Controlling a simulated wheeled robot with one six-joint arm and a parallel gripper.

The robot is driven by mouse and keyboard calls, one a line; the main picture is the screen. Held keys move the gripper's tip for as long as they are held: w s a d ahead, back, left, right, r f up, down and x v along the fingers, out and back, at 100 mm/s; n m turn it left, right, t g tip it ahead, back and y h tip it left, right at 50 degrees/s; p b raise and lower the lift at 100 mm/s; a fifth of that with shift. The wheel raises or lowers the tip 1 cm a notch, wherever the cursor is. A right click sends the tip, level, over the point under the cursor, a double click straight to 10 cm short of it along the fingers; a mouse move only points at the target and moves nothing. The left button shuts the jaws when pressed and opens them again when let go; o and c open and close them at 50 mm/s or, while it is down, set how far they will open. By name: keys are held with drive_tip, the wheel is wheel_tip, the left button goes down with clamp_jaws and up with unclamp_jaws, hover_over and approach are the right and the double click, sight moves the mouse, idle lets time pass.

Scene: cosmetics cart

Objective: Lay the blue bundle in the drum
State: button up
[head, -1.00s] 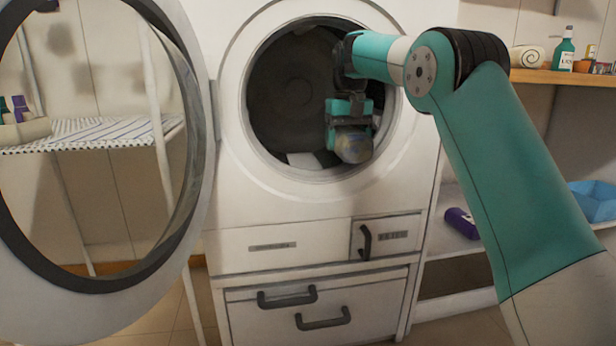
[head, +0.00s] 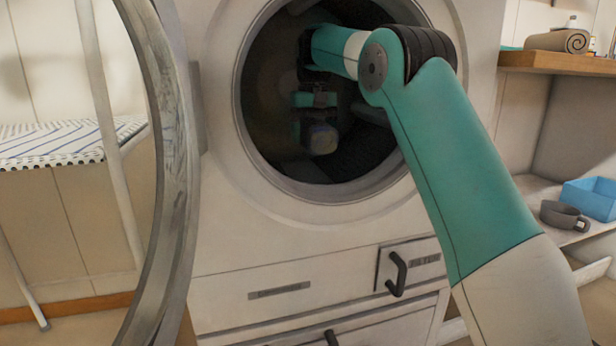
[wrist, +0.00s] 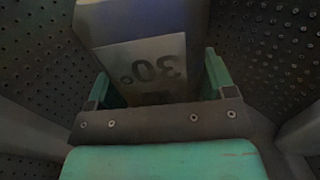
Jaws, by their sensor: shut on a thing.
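My gripper (head: 317,126) is inside the dark drum (head: 262,110) of the front-loading washer, past the round opening. It is shut on the blue bundle (head: 322,140), which hangs below the fingers in dim light. In the wrist view the bundle (wrist: 135,22) looks grey-blue, with a pale label reading "30°" upside down. The two teal fingers of my gripper (wrist: 158,78) stand on either side of it. The perforated drum wall (wrist: 40,60) surrounds them. I cannot tell whether the bundle touches the drum.
The open round door (head: 170,170) stands at the left. The opening's rim (head: 300,190) lies close below my arm. Shelves at the right hold a rolled towel (head: 556,41), a blue bin (head: 590,197) and a grey mug (head: 564,214). A striped board (head: 60,143) is behind the door.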

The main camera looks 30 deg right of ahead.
sight(314, 121)
wheel_tip(314, 121, down, 9)
drive_tip(key=b, duration=0.7)
drive_tip(key=shift+b, duration=0.35)
drive_tip(key=shift+r, duration=0.2)
drive_tip(key=shift+f, duration=0.15)
drive_tip(key=o, duration=0.6)
drive_tip(key=shift+f, duration=0.1)
drive_tip(key=o, duration=0.4)
wheel_tip(314, 121, up, 12)
drive_tip(key=p, duration=1.2)
drive_tip(key=shift+r, duration=0.25)
